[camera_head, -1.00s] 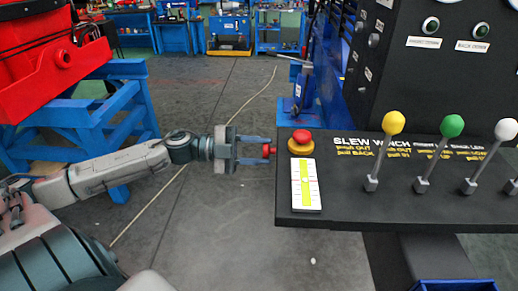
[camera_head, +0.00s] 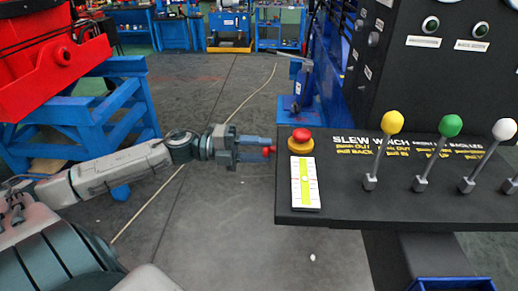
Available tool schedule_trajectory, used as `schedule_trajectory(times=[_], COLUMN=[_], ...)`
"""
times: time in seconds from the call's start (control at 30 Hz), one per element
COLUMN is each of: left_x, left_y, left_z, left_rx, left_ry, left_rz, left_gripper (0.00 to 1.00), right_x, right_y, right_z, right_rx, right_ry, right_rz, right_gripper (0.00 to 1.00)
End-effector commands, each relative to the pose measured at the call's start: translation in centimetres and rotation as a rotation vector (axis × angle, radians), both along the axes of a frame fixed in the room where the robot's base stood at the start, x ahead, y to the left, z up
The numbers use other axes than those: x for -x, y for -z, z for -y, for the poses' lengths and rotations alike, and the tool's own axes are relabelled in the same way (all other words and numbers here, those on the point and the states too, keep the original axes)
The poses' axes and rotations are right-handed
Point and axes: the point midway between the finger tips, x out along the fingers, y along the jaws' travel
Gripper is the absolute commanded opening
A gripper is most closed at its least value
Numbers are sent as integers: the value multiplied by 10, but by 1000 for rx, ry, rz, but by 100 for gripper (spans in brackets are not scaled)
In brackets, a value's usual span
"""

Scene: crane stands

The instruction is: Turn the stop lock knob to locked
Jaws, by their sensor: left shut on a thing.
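A small red knob (camera_head: 268,151) sticks out of the left side of the black control console (camera_head: 400,208), apart from the red mushroom button on top. My left gripper (camera_head: 266,150) comes in from the left and is shut on this knob, with its blue-grey fingers above and below it. The fingers hide part of the knob, and I cannot read any lock marking. My right gripper is not in view.
On the console stand a red button on a yellow base (camera_head: 301,141), a white and yellow-green label plate (camera_head: 305,183) and yellow, green and white-topped levers (camera_head: 392,122). A blue stand (camera_head: 95,130) with a red box is at left. The floor between is clear.

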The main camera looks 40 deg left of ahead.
Motion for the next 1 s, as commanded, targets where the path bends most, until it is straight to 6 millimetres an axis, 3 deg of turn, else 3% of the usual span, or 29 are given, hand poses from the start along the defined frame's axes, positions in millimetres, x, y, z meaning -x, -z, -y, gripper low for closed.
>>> schedule_trajectory(times=[0.37, 0.4, 0.47, 1.0], left_x=[0, 0, 0, 6], left_y=[1, 1, 1, -1], left_z=[0, 0, 0, -8], left_rx=[-4, -4, -4, -5], left_ry=[1, 1, 1, 6], left_rz=[2, 2, 2, -5], left_gripper=[12, 42, 54, 55], right_x=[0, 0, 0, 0], right_y=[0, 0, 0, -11], right_z=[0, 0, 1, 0], right_rx=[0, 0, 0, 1], right_ry=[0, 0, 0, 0], right_rz=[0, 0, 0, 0], right_gripper=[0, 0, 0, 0])
